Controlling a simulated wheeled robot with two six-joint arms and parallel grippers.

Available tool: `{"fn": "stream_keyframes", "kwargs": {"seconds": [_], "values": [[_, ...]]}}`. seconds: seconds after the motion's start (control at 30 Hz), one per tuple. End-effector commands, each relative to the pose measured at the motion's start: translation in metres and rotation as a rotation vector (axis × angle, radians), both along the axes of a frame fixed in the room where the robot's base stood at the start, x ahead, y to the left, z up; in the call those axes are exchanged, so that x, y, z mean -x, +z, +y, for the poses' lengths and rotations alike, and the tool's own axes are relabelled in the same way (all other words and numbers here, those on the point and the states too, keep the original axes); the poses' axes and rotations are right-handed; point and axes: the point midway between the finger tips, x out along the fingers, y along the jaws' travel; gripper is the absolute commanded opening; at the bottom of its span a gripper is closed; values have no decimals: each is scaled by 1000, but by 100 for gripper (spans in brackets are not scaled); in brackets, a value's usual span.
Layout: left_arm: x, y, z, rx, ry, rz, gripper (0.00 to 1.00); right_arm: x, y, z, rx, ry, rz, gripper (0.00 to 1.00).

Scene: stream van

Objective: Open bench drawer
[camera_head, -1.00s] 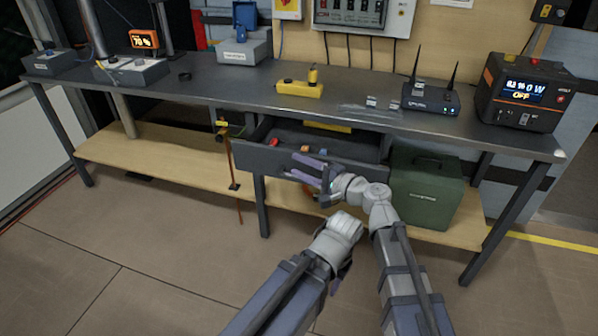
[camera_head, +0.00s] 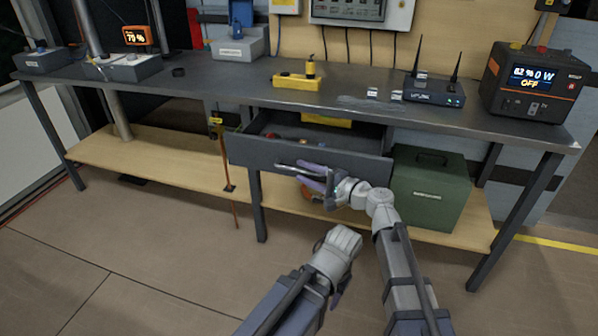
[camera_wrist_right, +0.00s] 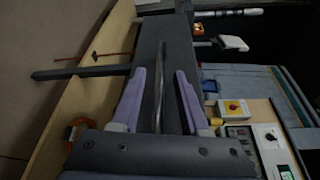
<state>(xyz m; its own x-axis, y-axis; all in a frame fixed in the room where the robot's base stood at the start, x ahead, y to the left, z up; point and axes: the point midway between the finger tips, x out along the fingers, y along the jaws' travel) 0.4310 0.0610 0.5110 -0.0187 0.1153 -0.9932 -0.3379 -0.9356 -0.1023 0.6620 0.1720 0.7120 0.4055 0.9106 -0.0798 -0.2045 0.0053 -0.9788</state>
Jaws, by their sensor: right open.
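The bench drawer (camera_head: 350,165) is a dark grey box under the tabletop. It stands pulled out, and its inside shows from above with several small items. Its bar handle (camera_head: 290,168) runs along the drawer front. My right gripper (camera_head: 308,176) is at the handle, with purple fingers apart. In the right wrist view the open fingers (camera_wrist_right: 160,84) stand on either side of the thin metal handle (camera_wrist_right: 158,95), with gaps visible; contact is not clear. My left gripper (camera_head: 341,288) hangs low in front of the bench, mostly hidden behind its own wrist.
The bench top (camera_head: 210,88) carries a yellow device (camera_head: 297,82), a router (camera_head: 434,92) and a power station (camera_head: 532,82). A green case (camera_head: 430,190) stands on the lower shelf, close right of the drawer and my right arm. The floor in front is clear.

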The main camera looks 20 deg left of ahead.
Motion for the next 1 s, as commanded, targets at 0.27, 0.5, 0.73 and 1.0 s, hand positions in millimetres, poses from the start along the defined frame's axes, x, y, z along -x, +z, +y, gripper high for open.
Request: {"fn": "stream_keyframes", "kwargs": {"seconds": [0.27,0.5,0.73,1.0], "values": [[0,-2,0,0,-1,0,50,-10,-2,22,0,1,0,45],[0,-2,0,0,-1,0,50,-10,-2,23,0,0,0,45],[0,-2,0,0,-1,0,50,-10,-2,23,0,0,0,26],[0,-2,0,0,0,0,50,-10,-2,23,1,-1,-1,0]]}}
